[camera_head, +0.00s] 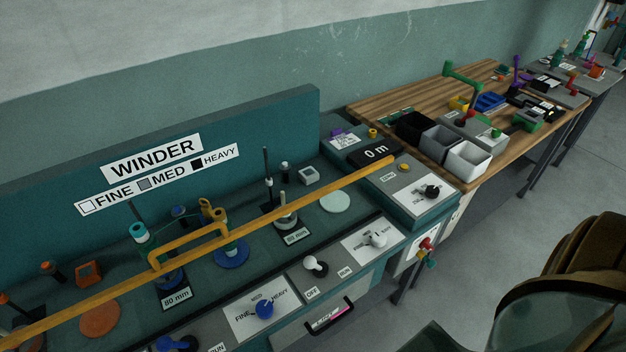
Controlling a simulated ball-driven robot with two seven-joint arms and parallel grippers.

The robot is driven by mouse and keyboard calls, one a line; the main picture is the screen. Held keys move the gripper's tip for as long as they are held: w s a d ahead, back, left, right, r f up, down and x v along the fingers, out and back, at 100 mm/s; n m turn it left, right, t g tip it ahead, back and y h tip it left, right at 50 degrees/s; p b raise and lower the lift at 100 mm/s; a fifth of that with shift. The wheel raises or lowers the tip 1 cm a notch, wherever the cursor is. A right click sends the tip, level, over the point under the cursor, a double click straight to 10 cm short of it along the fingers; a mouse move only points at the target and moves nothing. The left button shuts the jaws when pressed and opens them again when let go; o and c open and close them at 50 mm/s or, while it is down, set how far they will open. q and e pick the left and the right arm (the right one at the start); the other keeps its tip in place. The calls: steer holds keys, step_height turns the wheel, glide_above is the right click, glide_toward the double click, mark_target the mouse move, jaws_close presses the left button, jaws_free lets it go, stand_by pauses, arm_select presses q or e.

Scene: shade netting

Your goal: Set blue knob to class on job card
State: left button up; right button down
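A blue knob (264,309) sits on a white scale plate (245,318) marked FINE, MED and HEAVY, on the sloping front panel of the winder bench. I cannot tell for sure which class its pointer faces. Another blue handle (165,343) shows at the bottom edge, left of a RUN label. A small white card (343,139) with print too small to read lies left of the 0 m display; I cannot tell if it is the job card. A dark holder (330,316) with a pink strip is on the bench front. Neither gripper is in view.
A WINDER sign (152,158) is above a FINE, MED, HEAVY legend (158,180). A long yellow bar (300,205) crosses over the bench. White knobs (378,239) and a black knob (431,191) sit to the right. A wooden table (420,92) with bins stands beyond.

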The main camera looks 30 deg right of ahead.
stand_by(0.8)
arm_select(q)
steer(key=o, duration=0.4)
